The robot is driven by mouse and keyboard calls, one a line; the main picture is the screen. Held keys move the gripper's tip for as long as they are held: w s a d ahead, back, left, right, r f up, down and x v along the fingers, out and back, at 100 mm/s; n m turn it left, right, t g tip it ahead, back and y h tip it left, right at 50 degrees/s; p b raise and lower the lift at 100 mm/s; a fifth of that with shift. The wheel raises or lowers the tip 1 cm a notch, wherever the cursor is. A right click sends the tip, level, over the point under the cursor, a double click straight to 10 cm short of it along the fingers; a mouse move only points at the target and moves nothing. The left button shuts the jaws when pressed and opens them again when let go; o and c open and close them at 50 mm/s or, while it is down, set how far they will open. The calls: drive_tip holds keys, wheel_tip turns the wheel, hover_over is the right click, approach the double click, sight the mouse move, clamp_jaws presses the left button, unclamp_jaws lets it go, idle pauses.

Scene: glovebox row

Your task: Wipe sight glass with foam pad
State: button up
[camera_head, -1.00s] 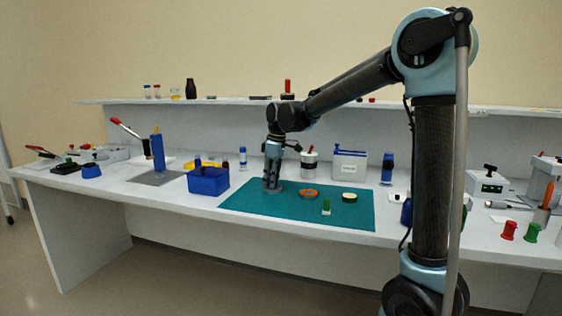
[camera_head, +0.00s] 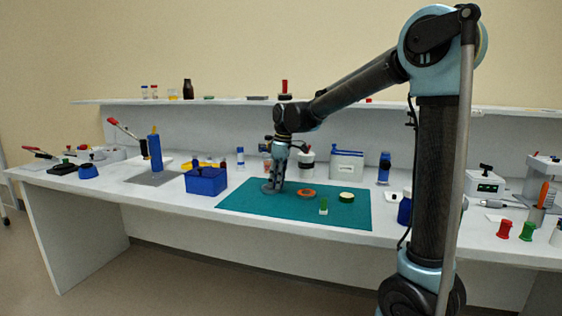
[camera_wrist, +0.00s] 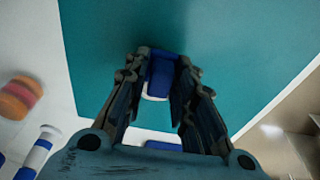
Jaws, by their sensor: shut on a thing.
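My gripper (camera_head: 275,184) points down over the left part of the teal mat (camera_head: 245,208). In the wrist view its fingers are shut on a blue block with a white edge (camera_wrist: 160,77), which looks like the foam pad. A grey disc (camera_head: 267,188) lies on the mat at the fingertips in the head view. It may be the sight glass, and whether the pad touches it I cannot tell. Right of it on the mat lie an orange-topped disc (camera_head: 307,193), a dark disc with a pale top (camera_head: 346,197) and a small green-and-white block (camera_head: 323,208).
A blue bin (camera_head: 206,182) stands left of the mat. Behind the mat are a white box with a blue lid (camera_head: 346,165) and a blue bottle (camera_head: 384,168). Red (camera_head: 504,230) and green (camera_head: 525,232) spools stand at the right. The mat's front is clear.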

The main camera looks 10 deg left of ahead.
drive_tip(key=shift+d+r, duration=0.1)
drive_tip(key=shift+d, duration=0.3)
drive_tip(key=shift+a+r, duration=0.15)
drive_tip(key=shift+r, duration=3.8)
